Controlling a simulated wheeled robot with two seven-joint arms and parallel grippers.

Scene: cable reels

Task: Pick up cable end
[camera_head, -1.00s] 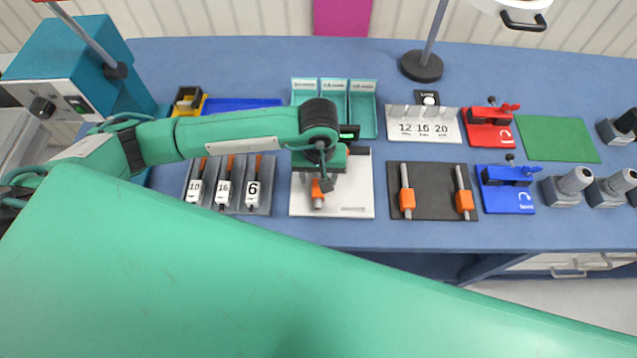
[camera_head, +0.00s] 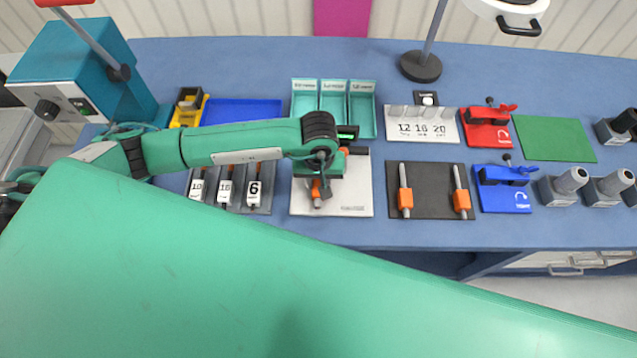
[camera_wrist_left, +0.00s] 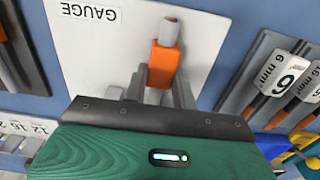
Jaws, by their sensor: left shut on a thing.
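A cable end, a grey rod with an orange sleeve, shows at the white gauge plate (camera_head: 352,200) in the head view. Its orange sleeve (camera_head: 316,189) is partly hidden by my left gripper (camera_head: 320,183). In the left wrist view the cable end (camera_wrist_left: 161,66) points away from my left gripper (camera_wrist_left: 160,88). The fingers are shut on the cable end, one on each side of it. The gauge plate (camera_wrist_left: 85,50) lies behind it. I cannot tell whether the cable end touches the plate. My right gripper is not in view.
Labelled cable holders (camera_head: 226,201) stand left of the plate. A dark board (camera_head: 434,203) with two more orange-sleeved rods lies to the right. Teal bins (camera_head: 362,117) stand behind. Red (camera_head: 487,139) and blue (camera_head: 507,202) fixtures sit further right. A large green surface fills the front.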

